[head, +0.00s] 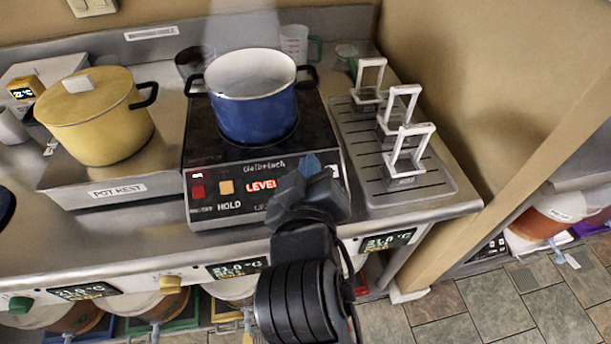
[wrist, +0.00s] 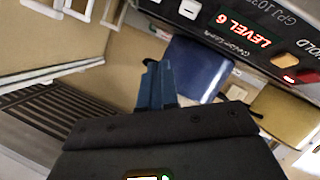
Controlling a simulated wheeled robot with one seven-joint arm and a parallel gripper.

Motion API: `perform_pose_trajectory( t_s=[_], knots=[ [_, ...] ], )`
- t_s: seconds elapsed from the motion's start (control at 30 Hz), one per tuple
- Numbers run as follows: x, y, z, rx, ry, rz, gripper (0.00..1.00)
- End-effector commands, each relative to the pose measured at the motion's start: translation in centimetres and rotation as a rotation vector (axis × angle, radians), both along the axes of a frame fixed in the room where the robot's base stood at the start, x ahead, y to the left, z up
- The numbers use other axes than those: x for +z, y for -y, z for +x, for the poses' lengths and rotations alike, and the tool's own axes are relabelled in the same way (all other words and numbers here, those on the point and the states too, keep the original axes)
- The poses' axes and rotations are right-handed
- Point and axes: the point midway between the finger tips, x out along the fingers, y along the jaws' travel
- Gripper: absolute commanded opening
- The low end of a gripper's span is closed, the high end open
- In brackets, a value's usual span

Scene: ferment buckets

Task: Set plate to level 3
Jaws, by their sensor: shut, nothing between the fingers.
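The black hot plate (head: 190,135) stands on the steel counter with a blue pot (head: 256,115) on top. Its red display (head: 261,185) reads LEVEL in the head view, with the digit hidden by my arm; in the wrist view the display (wrist: 244,30) reads LEVEL 6. A red button (head: 198,190) and an amber HOLD button (head: 226,187) are at the panel's left. Pale buttons (wrist: 189,9) show beyond the display in the wrist view. My gripper (head: 309,165) is shut and empty, over the right part of the front panel. I cannot tell if it touches.
A yellow lidded pot (head: 95,115) sits on the pot rest (head: 62,190) to the left. A drip tray (head: 437,184) with several white-handled holders (head: 408,150) is to the right. A measuring jug (head: 295,42) stands behind. Temperature displays (head: 237,268) line the counter front.

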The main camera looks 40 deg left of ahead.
Motion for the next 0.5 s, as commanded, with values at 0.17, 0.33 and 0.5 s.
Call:
perform_pose_trajectory(
  t_s=[0.17,0.33,0.5],
  knots=[
    [-2.8,-1.0,0.8,0.001,0.001,0.001,0.0],
    [-4.0,-1.6,1.4,0.0,0.002,0.001,0.0],
    [-4.6,-2.0,1.6,0.0,0.002,0.001,0.0]
  ],
)
